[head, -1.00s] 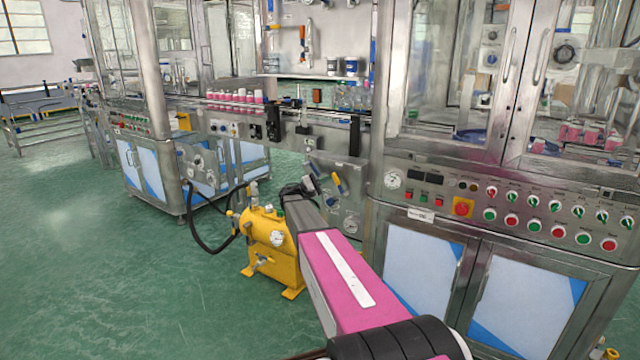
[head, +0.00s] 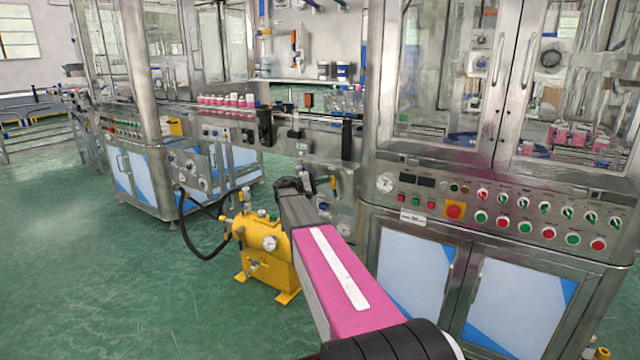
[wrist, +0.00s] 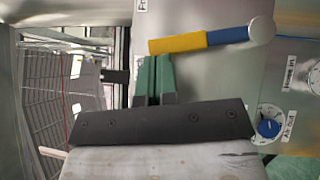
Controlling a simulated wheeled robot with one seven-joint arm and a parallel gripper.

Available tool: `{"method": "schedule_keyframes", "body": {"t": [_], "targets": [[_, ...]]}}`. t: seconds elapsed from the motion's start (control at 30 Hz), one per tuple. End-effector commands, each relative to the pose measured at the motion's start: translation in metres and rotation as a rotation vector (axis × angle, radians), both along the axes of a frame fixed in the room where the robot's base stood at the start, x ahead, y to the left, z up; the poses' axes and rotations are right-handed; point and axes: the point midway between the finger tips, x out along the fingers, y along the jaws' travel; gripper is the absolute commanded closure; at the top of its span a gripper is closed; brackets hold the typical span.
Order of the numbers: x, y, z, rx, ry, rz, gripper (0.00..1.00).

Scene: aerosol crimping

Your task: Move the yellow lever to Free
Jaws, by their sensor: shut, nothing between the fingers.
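The lever has a yellow grip (wrist: 178,43), a blue section (wrist: 228,34) and a round pale hub at its right end in the wrist view. It lies nearly level there, tilted slightly up to the right. My gripper (wrist: 156,58) is shut and empty, its green fingers side by side just below the yellow tip. I cannot tell whether they touch it. A cut-off label starting "Fr" (wrist: 142,5) shows above the tip. In the head view, a small patch of the yellow lever (head: 334,183) shows beside my gripper, which is too small to read there.
The lever is on a grey metal panel. A blue knob (wrist: 268,128) and a dial lie to its right in the wrist view. A yellow pump unit (head: 265,245) stands on the green floor left of my arm. A control cabinet (head: 420,225) stands to the right.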

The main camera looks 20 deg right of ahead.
Motion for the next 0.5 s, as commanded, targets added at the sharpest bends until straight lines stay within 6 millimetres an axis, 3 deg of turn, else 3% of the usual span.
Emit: {"method": "schedule_keyframes", "body": {"t": [0.5], "targets": [[-0.039,-0.029,0.016,0.293,-0.375,-0.001,1.0]]}}
